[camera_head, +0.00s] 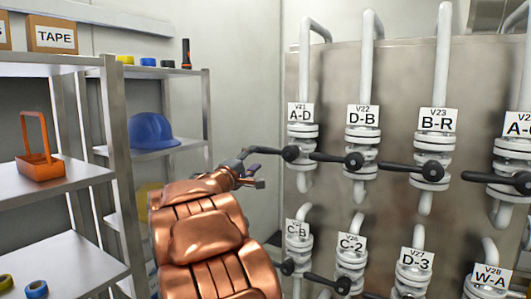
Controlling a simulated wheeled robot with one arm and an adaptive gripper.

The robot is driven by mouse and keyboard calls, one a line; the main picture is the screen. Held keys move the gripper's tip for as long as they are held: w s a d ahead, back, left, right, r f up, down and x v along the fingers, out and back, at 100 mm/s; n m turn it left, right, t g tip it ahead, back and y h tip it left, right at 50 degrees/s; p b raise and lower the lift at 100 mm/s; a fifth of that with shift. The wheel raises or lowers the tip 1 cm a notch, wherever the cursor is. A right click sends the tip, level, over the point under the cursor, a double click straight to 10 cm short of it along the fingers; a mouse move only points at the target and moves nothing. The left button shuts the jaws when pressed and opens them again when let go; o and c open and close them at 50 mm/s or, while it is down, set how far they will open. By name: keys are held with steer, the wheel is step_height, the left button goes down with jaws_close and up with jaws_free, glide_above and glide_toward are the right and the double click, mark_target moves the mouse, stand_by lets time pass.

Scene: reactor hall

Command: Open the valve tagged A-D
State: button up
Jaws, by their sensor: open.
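The valve tagged A-D (302,133) is the leftmost in the upper row, a white flanged body on a vertical pipe. Its white tag (301,113) reads V21 A-D. Its black lever (270,151) runs level to the left from a round hub (291,154). My gripper (251,170), at the end of the copper-coloured arm, is open beside the lever's left end. Its dark fingers overlap the lever tip in the picture. I cannot tell whether they touch it or whether the tip lies between them.
Valves D-B (362,140) and B-R (435,146) stand to the right, levers also pointing left. A lower row includes C-B (298,248) and C-2 (350,265). Shelves at left hold an orange basket (40,168) and blue helmet (152,132).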

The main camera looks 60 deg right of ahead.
mark_target(263, 152)
steer(key=shift+w+d+r+p, duration=0.15)
steer(key=shift+d+p, duration=0.25)
steer(key=shift+d, duration=0.85)
steer(key=shift+s+d+r+p, duration=0.1)
steer(key=shift+d+r+p, duration=0.25)
steer(key=shift+d, duration=0.9)
steer(key=shift+w+d+r+p, duration=0.15)
steer(key=shift+d+p, duration=0.3)
steer(key=shift+d, duration=0.8)
steer(key=shift+c, duration=0.4)
jaws_close()
